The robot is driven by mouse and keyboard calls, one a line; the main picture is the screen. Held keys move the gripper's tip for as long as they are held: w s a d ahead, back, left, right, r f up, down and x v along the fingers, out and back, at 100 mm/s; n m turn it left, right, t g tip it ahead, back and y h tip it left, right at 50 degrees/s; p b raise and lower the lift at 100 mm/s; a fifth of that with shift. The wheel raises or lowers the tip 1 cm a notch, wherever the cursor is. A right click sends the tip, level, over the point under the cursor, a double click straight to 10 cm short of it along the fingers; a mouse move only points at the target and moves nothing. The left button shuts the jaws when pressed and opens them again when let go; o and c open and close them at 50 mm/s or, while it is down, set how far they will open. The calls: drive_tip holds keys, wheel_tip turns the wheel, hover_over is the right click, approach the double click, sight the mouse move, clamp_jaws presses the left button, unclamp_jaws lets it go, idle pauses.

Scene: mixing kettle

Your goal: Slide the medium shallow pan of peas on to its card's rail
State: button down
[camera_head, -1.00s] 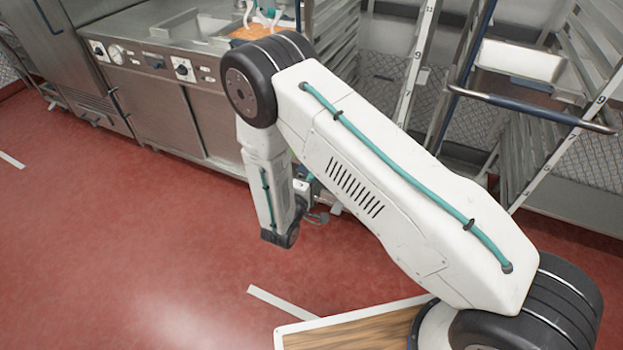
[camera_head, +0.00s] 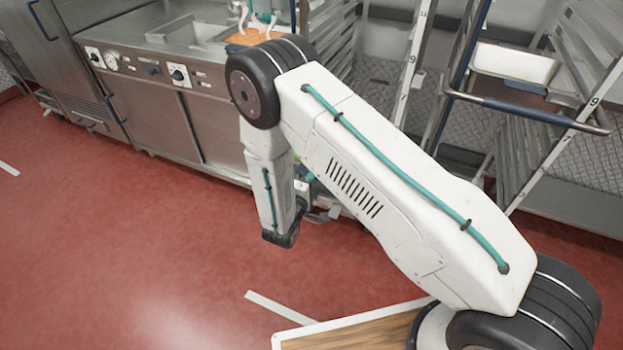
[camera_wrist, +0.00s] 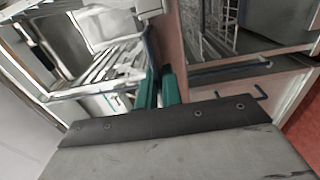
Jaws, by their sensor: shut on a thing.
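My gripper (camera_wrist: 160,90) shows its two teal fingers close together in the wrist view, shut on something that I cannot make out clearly. In the head view my arm hides most of the gripper (camera_head: 312,190), which hangs low in front of the steel counter. A small yellow-green patch (camera_head: 296,156) peeks out beside my forearm; I cannot tell whether it is peas. No pan of peas is plainly visible, nor is its card. A tall rack (camera_head: 565,125) with angled rails and numbered posts stands at the right.
A pale pan (camera_head: 515,63) sits in the rack, behind its dark blue handle bar (camera_head: 530,112). The steel counter (camera_head: 165,110) with knobs lies at the back left, an orange-brown board (camera_head: 252,37) on top. The red floor (camera_head: 120,230) at left is open.

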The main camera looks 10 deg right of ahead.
drive_tip(key=shift+x, duration=5.05)
drive_tip(key=shift+x, duration=5.35)
drive_tip(key=shift+d+f, duration=0.1)
drive_tip(key=shift+x, duration=5.3)
drive_tip(key=shift+w+d+f, duration=0.15)
drive_tip(key=shift+w+f, duration=0.1)
